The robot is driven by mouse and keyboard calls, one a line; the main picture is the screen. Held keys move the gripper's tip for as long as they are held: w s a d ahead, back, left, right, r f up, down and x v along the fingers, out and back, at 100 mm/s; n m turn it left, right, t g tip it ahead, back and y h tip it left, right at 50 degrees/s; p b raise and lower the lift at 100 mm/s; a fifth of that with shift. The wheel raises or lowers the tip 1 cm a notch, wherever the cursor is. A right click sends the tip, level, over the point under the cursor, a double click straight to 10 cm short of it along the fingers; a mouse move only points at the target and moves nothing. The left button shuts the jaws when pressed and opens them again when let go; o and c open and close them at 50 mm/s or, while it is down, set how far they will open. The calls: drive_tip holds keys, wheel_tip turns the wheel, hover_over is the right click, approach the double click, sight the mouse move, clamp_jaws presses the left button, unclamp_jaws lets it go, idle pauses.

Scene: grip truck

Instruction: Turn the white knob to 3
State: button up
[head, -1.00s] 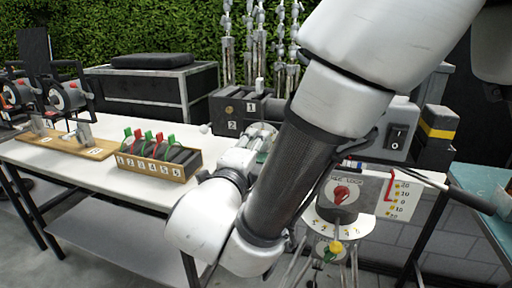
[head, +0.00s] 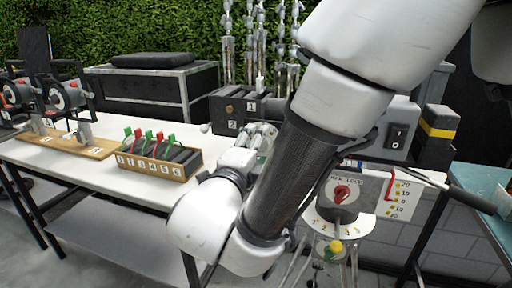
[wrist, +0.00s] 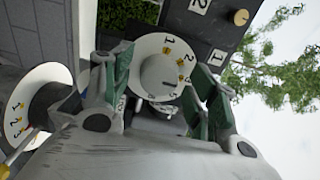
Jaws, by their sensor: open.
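The white knob (wrist: 156,76) shows in the wrist view at the middle of a round white dial with black numbers and small yellow marks. A dark line on the knob points down and right, toward the side of the dial with the 5. My gripper (wrist: 163,68) is open, with one green-padded finger on each side of the dial. I cannot tell whether either pad touches the knob. In the head view my gripper (head: 264,134) is at the front of the dark box, and my arm hides the knob.
A dark box (head: 240,112) with labels 1 and 2 stands behind my gripper. A wooden rack (head: 158,165) with numbered slots is on the white table to the left.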

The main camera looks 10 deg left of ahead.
drive_tip(key=s, duration=1.2)
drive_tip(key=shift+a, duration=0.45)
